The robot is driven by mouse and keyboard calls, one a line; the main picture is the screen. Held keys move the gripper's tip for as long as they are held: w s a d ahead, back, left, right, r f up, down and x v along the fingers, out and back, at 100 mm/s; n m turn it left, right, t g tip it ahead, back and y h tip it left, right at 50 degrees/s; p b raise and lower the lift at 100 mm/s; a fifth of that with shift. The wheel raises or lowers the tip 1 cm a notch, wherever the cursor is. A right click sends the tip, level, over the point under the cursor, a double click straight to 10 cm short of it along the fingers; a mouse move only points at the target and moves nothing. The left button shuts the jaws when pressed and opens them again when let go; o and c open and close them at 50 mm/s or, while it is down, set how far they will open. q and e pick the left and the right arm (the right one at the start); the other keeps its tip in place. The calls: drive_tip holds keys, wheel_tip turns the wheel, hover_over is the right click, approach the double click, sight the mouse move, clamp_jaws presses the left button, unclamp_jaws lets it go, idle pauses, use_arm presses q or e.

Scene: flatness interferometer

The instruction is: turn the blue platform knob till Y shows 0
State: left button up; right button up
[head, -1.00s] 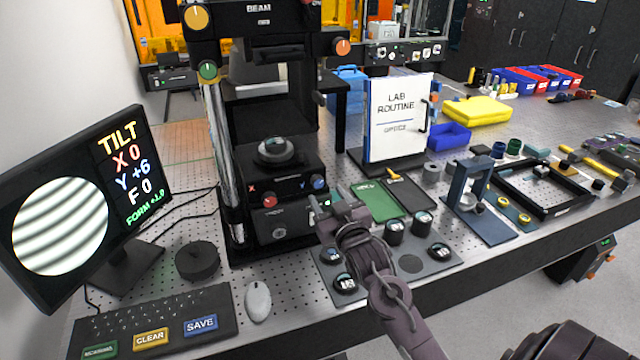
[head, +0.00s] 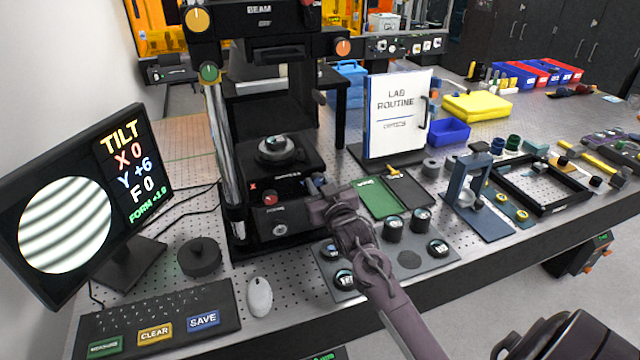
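The monitor (head: 75,215) shows TILT with X 0, Y +6, F 0, and curved fringes in a round picture. The black platform (head: 255,170) of the interferometer carries a round optic (head: 275,149). A red knob (head: 271,199) is on its front. The blue knob (head: 307,183) is at the right of the front, mostly hidden by my gripper. My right gripper (head: 316,197) is right at the blue knob, its fingers pointing at the platform front. Whether it is open or shut on the knob cannot be made out. My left gripper is not in view.
A keyboard (head: 120,325), mouse (head: 259,297) and dark round puck (head: 199,257) lie in front left. A tray (head: 440,262) with several round optics lies below my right arm. The LAB ROUTINE board (head: 395,118) and a blue stand (head: 470,190) are to the right.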

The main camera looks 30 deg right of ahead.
drive_tip(key=shift+c, duration=0.8)
drive_tip(key=shift+n, duration=0.3)
drive_tip(key=n, duration=0.6)
drive_tip(key=shift+r, duration=0.1)
drive_tip(key=n, duration=0.4)
drive_tip(key=shift+n+p, duration=0.3)
drive_tip(key=shift+n, duration=1.6)
